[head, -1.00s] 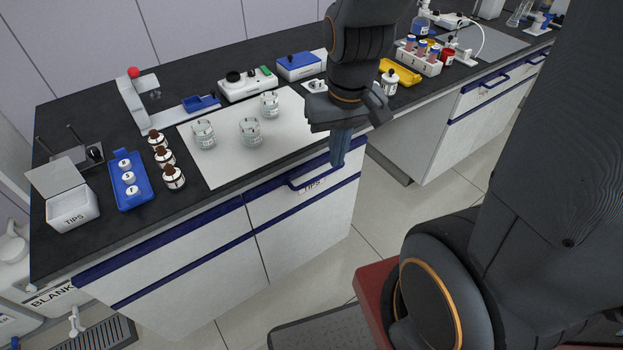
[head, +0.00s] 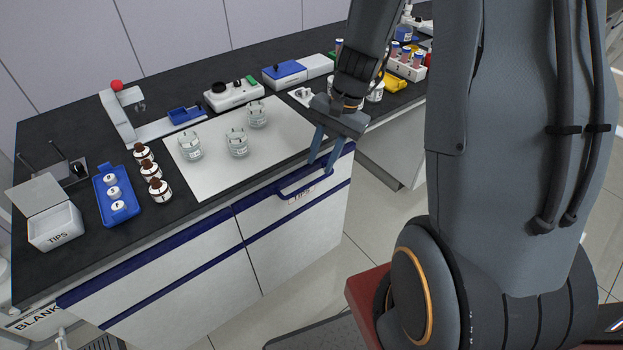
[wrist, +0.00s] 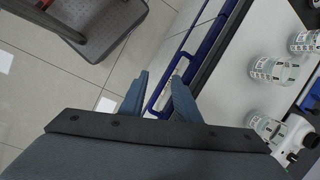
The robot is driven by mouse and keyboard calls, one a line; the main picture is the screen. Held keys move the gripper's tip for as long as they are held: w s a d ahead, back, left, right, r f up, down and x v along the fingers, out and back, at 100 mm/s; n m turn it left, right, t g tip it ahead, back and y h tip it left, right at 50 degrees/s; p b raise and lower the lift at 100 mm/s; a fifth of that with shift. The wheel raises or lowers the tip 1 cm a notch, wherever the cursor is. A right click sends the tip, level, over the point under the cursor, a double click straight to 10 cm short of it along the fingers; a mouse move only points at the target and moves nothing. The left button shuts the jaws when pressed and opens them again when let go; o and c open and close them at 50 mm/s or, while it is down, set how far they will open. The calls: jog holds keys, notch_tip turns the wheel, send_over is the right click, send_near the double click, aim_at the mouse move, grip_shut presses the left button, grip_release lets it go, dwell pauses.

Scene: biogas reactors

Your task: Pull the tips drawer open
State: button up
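The tips drawer is the upper right drawer front (head: 270,215) of the near bench, with a TIPS label (head: 301,195) and a blue bar handle (head: 292,191). It looks closed, flush with the bench. My gripper (head: 321,167) points down at the right end of the handle, its two fingers apart. In the wrist view, the fingers (wrist: 160,80) are open, and the blue handle (wrist: 155,103) shows in the gap between them near the tips. I cannot tell whether either finger touches it.
Glass beakers (head: 237,143) stand on a white mat (head: 210,180) above the drawer. Brown-capped bottles (head: 158,189), a blue tray (head: 105,207) and a white TIPS box (head: 55,230) are at left. Open floor (head: 335,260) lies before the bench.

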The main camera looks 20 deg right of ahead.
aim_at(309, 184)
jog(key=shift+w+a+f+m+t+y+p, duration=0.2)
jog(key=shift+w+f+m, duration=0.5)
jog(key=shift+f, duration=1.25)
jog(key=shift+w+a+f+m+y+p, duration=0.1)
jog(key=shift+w+f+m+y+p, duration=0.45)
jog(key=shift+f, duration=1.45)
jog(key=shift+w+a+f+m+t+y+b, duration=0.15)
jog(key=shift+w+f+m, duration=0.75)
jog(key=shift+f, duration=1.05)
jog(key=shift+w, duration=0.15)
jog(key=shift+c, duration=0.4)
grip_shut()
